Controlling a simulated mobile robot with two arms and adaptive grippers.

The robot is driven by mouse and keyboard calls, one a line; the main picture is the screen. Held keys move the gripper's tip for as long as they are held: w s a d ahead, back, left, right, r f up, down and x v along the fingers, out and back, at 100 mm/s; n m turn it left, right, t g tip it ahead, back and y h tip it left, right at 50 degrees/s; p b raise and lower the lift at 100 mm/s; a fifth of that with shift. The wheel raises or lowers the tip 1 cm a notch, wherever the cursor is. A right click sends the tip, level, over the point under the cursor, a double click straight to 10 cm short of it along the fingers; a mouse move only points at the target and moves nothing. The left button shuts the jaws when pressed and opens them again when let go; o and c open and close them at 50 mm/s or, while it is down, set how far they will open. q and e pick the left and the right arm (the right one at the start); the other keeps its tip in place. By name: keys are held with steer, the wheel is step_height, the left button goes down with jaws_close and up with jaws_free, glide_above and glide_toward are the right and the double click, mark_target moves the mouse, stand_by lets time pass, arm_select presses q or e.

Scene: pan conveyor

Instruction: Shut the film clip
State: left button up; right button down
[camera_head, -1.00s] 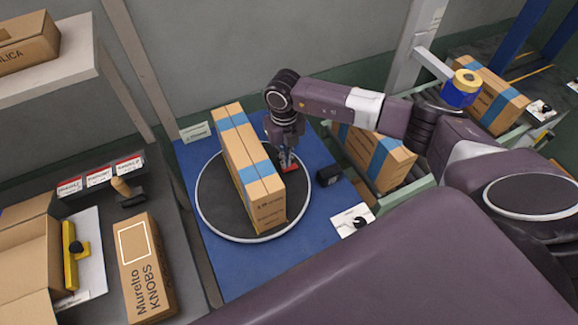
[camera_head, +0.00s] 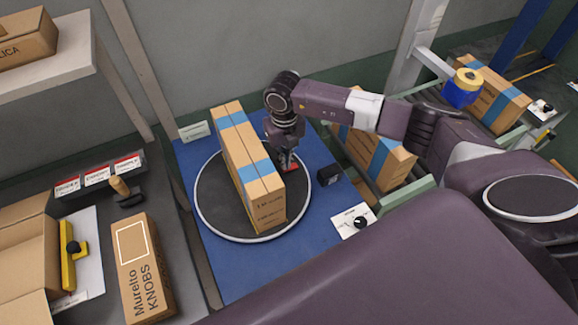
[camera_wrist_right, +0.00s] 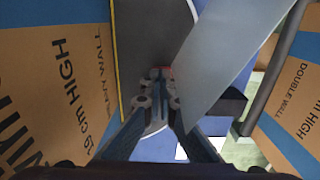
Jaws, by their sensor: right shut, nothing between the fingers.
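The red piece that seems to be the film clip (camera_head: 294,168) is beside the tall taped carton (camera_head: 243,160) on the round turntable (camera_head: 215,205). In the right wrist view only a sliver of red (camera_wrist_right: 165,70) shows beyond the fingertips. My right gripper (camera_head: 287,163) points down at the red piece, on the carton's right side. Its fingers are together in the right wrist view (camera_wrist_right: 160,76), with nothing between them. Whether the fingertips touch the clip, and whether the clip is open or shut, I cannot tell. My left gripper is not in view.
A pale grey flat strip (camera_wrist_right: 230,60) crosses close beside the fingers in the right wrist view. A small black box (camera_head: 329,175) and a knob panel (camera_head: 354,221) are right of the turntable. Another taped carton (camera_head: 378,158) stands on the conveyor. The blue surface in front is clear.

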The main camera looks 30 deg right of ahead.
steer(key=shift+f+b, duration=0.4)
steer(key=shift+f, duration=0.2)
steer(key=shift+r, duration=0.1)
steer(key=shift+r+p, duration=2.4)
steer(key=shift+r, duration=1.1)
steer(key=shift+f, duration=0.1)
